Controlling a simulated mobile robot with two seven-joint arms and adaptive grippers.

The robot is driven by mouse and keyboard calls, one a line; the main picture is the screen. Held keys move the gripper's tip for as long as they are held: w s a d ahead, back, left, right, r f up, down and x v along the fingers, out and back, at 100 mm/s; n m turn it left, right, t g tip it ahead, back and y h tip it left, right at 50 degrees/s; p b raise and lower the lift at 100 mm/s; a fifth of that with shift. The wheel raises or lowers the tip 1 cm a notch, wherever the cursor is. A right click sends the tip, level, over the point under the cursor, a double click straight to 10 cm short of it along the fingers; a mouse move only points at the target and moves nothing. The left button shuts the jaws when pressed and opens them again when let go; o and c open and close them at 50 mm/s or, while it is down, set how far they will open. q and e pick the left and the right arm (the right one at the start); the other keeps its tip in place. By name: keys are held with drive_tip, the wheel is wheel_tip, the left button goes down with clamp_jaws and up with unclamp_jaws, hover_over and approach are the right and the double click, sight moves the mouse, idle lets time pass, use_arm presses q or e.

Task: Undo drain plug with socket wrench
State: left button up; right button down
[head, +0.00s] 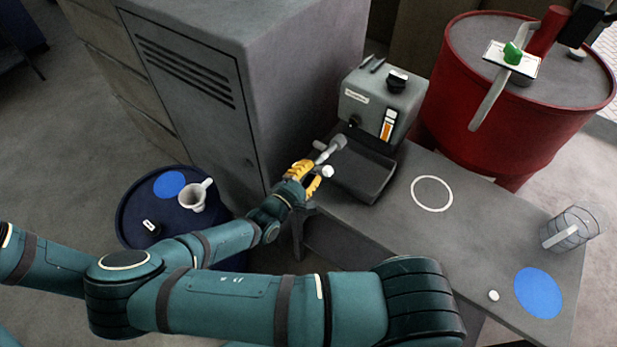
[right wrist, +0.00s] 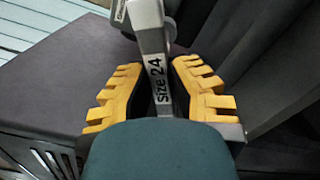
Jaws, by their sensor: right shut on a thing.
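My right gripper (head: 304,180) has yellow finger pads and is shut on the grey socket wrench (head: 330,149), at the bench edge by the dark tray. In the right wrist view the wrench (right wrist: 156,70) stands up between the yellow fingers, its shaft marked "Size 24". The wrench's upper end is cut off by the frame's top edge. A small white round piece shows beside the fingers in the head view; I cannot tell whether it belongs to the wrench. I cannot make out a drain plug in either view. My left gripper is not in view.
A grey machine (head: 382,100) with a dark tray (head: 357,186) stands on the bench (head: 455,240). A red drum (head: 450,85) is behind. A clear jug (head: 570,230) is at right. A tall grey cabinet (head: 255,50) and a dark drum (head: 133,206) with a mug (head: 192,198) are left.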

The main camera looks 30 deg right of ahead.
sight(321, 159)
drive_tip(key=shift+d+f+m, duration=0.1)
drive_tip(key=shift+m, duration=0.6)
drive_tip(key=shift+w+r+m, duration=0.1)
drive_tip(key=shift+r+m, duration=0.1)
drive_tip(key=shift+m, duration=0.5)
drive_tip(key=shift+d+m+p, duration=0.15)
drive_tip(key=shift+m+p, duration=0.2)
drive_tip(key=shift+m, duration=0.35)
drive_tip(key=m, duration=0.2)
drive_tip(key=m+p, duration=0.1)
drive_tip(key=m, duration=0.1)
drive_tip(key=d+m, duration=0.1)
drive_tip(key=m, duration=0.2)
drive_tip(key=shift+w+p, duration=0.25)
drive_tip(key=shift+p, duration=0.1)
drive_tip(key=shift+w+d+f+m+b, duration=0.1)
drive_tip(key=shift+w+d+m+b, duration=0.2)
drive_tip(key=shift+d, duration=0.3)
drive_tip(key=shift+w+d+f+m+b, duration=0.1)
drive_tip(key=shift+w+d+m+b, duration=0.1)
drive_tip(key=shift+d+b, duration=0.3)
drive_tip(key=shift+w+d, duration=0.1)
drive_tip(key=shift+d, duration=0.25)
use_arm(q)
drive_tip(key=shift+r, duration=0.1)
use_arm(e)
drive_tip(key=shift+r, duration=0.15)
